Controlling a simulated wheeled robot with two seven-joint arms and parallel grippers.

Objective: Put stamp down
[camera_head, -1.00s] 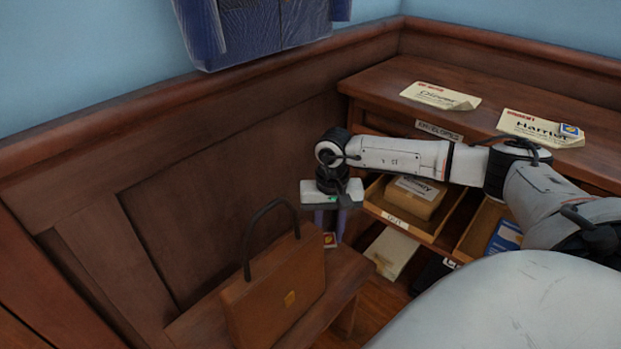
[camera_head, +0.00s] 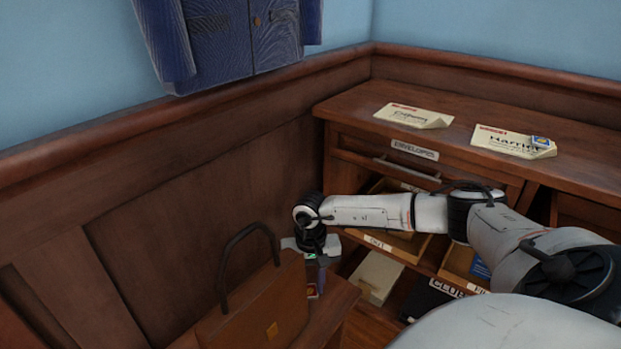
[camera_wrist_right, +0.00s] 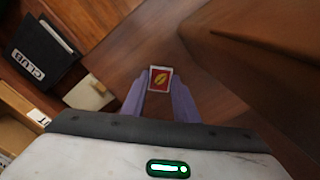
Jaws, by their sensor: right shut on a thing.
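The stamp (camera_wrist_right: 160,79) is small and red with a yellow leaf and a pale border. It sits between the purple fingertips of my right gripper (camera_wrist_right: 159,90) in the right wrist view. In the head view the right gripper (camera_head: 317,280) points down, low over the wooden bench (camera_head: 336,301), just right of the brown handbag. The stamp (camera_head: 312,290) shows there as a small red patch at the fingertips. I cannot tell whether it touches the bench. My left gripper is not in view.
The brown handbag (camera_head: 258,312) stands on the bench, close left of the gripper. A desk (camera_head: 460,135) with two envelopes (camera_head: 413,115) (camera_head: 514,142) stands at right. Open drawers (camera_head: 384,246) lie below my arm. A dark coat (camera_head: 232,40) hangs above.

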